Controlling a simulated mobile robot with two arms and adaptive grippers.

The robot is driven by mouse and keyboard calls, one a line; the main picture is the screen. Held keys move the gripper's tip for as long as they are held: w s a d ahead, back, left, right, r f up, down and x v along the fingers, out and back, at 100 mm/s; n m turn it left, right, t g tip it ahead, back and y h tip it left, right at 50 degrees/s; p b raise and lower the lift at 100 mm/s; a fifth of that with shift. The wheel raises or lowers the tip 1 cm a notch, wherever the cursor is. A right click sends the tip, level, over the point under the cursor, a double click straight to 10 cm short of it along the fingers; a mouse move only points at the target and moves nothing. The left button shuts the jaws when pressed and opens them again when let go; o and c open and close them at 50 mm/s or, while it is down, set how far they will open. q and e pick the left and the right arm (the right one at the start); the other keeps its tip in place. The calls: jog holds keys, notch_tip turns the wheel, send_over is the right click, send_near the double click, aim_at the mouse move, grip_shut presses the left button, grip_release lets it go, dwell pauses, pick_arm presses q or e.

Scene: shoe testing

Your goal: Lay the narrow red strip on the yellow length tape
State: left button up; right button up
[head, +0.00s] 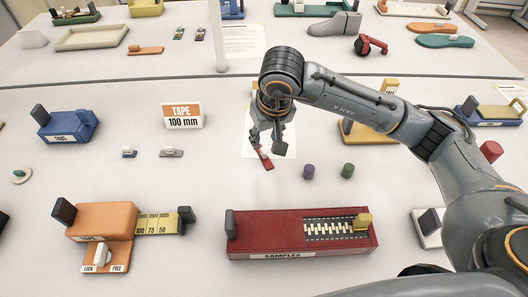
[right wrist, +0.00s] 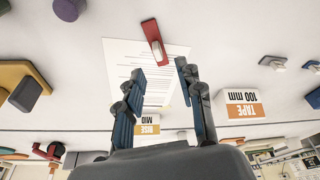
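The narrow red strip (head: 266,161) lies on the table under my right gripper (head: 267,145), at the edge of a white paper sheet. In the right wrist view the strip (right wrist: 151,31) shows a small pale knob and lies ahead of the open fingers (right wrist: 159,68), apart from them. The yellow length tape (head: 158,224), marked 100, 75 and 50, sticks out to the right of an orange housing (head: 107,217) at the front left. A dark block stands at its right end. My left gripper is not in view.
A red SAMPLES box (head: 265,232) stands front centre. Purple (head: 308,171) and green (head: 348,170) cylinders stand right of the strip. A TAPE 100 mm sign (head: 183,116) and two small blocks (head: 129,153) (head: 171,153) stand left. Table between strip and tape is mostly clear.

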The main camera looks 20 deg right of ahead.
aim_at(264, 150)
jog(key=shift+x, duration=0.75)
jog(key=shift+d+f+p, duration=0.1)
jog(key=shift+f+p, duration=0.2)
jog(key=p+x, duration=0.1)
jog(key=x, duration=0.3)
jog(key=shift+d+f+p, duration=0.15)
jog(key=shift+p, duration=0.25)
jog(key=shift+w+f, duration=0.15)
jog(key=shift+f, duration=0.05)
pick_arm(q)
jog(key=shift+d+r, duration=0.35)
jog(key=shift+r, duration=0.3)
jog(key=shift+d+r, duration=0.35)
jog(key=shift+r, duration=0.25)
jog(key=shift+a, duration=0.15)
pick_arm(e)
grip_shut()
